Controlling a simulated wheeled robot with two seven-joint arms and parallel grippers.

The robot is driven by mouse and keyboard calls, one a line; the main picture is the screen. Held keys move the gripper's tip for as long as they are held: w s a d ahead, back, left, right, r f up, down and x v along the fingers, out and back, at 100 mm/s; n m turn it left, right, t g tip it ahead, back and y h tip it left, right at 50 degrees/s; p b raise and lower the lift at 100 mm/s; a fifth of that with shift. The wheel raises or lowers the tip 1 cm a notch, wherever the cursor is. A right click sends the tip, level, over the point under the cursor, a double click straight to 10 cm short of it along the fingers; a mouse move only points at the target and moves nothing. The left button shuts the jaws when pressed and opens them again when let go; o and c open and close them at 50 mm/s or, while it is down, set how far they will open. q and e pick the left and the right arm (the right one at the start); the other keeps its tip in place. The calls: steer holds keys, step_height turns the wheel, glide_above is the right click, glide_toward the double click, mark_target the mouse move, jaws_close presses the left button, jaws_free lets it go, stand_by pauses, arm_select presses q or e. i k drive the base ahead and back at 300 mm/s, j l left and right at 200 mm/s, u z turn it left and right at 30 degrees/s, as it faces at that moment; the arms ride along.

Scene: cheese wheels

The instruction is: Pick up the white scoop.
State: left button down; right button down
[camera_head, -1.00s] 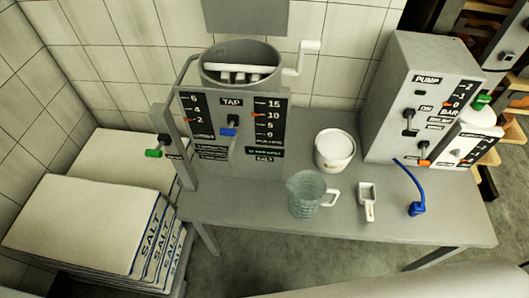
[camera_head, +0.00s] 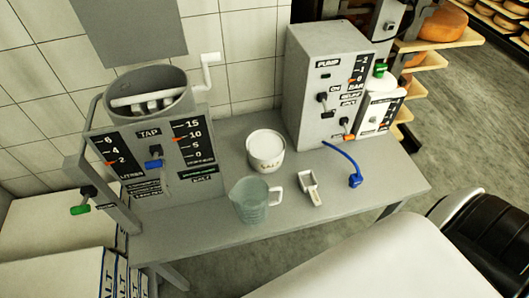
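The white scoop (camera_head: 309,189) lies on the grey table (camera_head: 225,228), near its front edge. It has a square cup at the back and a short handle pointing toward the front. It stands apart from the clear measuring jug (camera_head: 250,201) on its left and the blue hose end (camera_head: 355,180) on its right. Neither of my grippers shows in the head view.
A white tub (camera_head: 266,150) stands behind the scoop. The tap machine (camera_head: 155,140) is at the left and the pump box (camera_head: 330,90) at the back right. Salt sacks (camera_head: 50,240) are stacked at lower left. Cheese shelves (camera_head: 440,40) stand at upper right.

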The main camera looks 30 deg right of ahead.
mark_target(306, 180)
steer(key=z, duration=1.4)
